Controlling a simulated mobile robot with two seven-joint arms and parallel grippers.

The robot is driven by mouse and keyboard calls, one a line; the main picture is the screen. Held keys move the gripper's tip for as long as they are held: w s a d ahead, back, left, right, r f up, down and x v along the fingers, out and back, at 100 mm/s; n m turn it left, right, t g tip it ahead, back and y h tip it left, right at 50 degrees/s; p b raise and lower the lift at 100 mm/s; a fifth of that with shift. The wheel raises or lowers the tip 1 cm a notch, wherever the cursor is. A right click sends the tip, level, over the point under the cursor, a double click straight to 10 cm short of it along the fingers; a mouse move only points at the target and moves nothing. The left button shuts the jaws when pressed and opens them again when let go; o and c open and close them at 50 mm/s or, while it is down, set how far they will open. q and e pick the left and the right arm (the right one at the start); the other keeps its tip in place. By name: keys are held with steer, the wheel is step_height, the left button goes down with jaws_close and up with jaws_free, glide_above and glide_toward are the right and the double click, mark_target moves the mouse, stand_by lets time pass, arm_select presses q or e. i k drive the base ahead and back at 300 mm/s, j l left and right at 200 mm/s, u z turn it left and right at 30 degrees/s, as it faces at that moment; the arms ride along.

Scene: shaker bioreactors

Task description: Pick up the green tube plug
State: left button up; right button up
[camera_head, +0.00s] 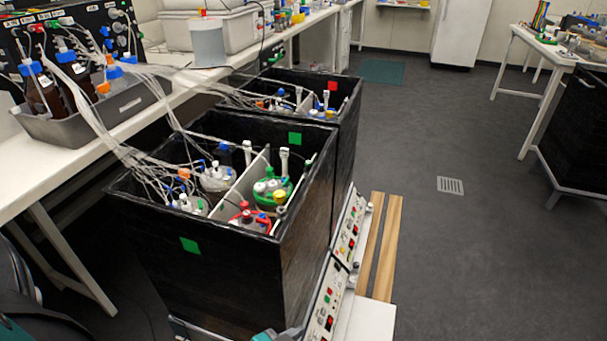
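I cannot tell for certain which item is the green tube plug. Inside the near black box (235,275), a vessel with a green lid (280,183) stands on the right side of a light divider (243,185). Small green spots show among the fittings there, too small to make out. A green connector (51,24) sits on the black control panel at the upper left. No gripper fingers are in view. Only dark and teal parts, probably of my arms, show at the bottom left and bottom centre edges.
Clear tubes (100,125) run from brown bottles in a grey tray (95,128) into the near box. A second black box (345,105) stands behind it. Control panels (328,298) and wooden slats (387,250) lie along the right side.

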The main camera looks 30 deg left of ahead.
mark_target(269, 176)
steer(key=i+l+z, duration=0.7)
steer(key=i+l+u, duration=0.25)
steer(key=i, duration=0.2)
steer(key=i+l+u, duration=0.3)
steer(key=i, duration=0.15)
steer(key=i+u, duration=0.15)
steer(key=u, duration=0.3)
steer(key=i+l+u, duration=0.1)
steer(key=u, duration=0.35)
steer(key=i+l+u, duration=0.15)
steer(key=u, duration=0.3)
steer(key=i+u, duration=0.1)
steer(key=u, duration=0.35)
steer(key=i+l+u, duration=0.1)
steer(key=u, duration=0.3)
steer(key=l+u, duration=0.2)
steer(key=u, duration=0.25)
steer(key=i+l+u, duration=0.1)
steer(key=u, duration=0.35)
steer(key=l+u, duration=0.25)
steer(key=u, duration=0.2)
steer(key=l+u, duration=0.15)
steer(key=u, duration=0.25)
